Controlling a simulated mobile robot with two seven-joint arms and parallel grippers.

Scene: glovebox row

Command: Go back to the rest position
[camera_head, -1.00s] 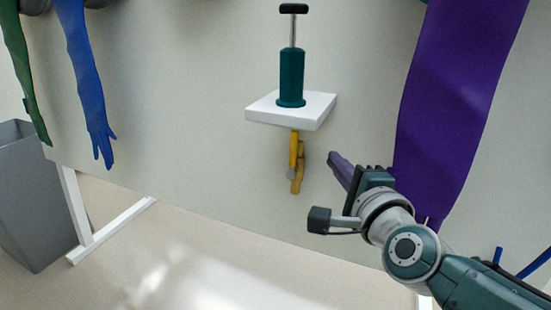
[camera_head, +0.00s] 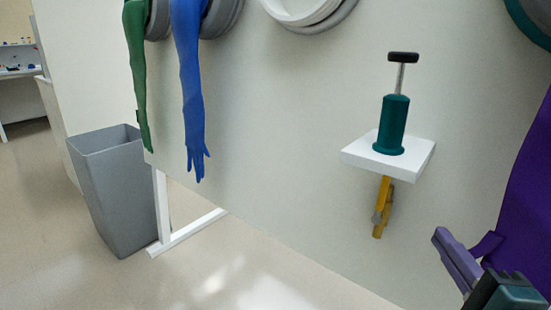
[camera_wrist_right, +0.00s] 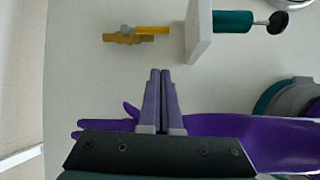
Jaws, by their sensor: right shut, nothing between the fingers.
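My right gripper (camera_head: 455,262) is at the lower right of the head view, with its purple fingers in front of the panel. In the right wrist view the same gripper (camera_wrist_right: 161,75) has its two fingers together with nothing between them. A purple glove (camera_head: 525,190) hangs at the right edge of the head view. In the right wrist view the purple glove (camera_wrist_right: 255,135) passes behind my gripper, with its fingers showing to the left; I cannot tell whether they touch. My left gripper is not in view.
A white shelf (camera_head: 415,160) on the panel carries a teal hand pump (camera_head: 393,122), with a yellow valve (camera_head: 382,205) below. Blue (camera_head: 188,85) and green (camera_head: 138,75) gloves hang at left. A grey bin (camera_head: 112,190) stands beside a white stand foot (camera_head: 190,232). Floor at left is open.

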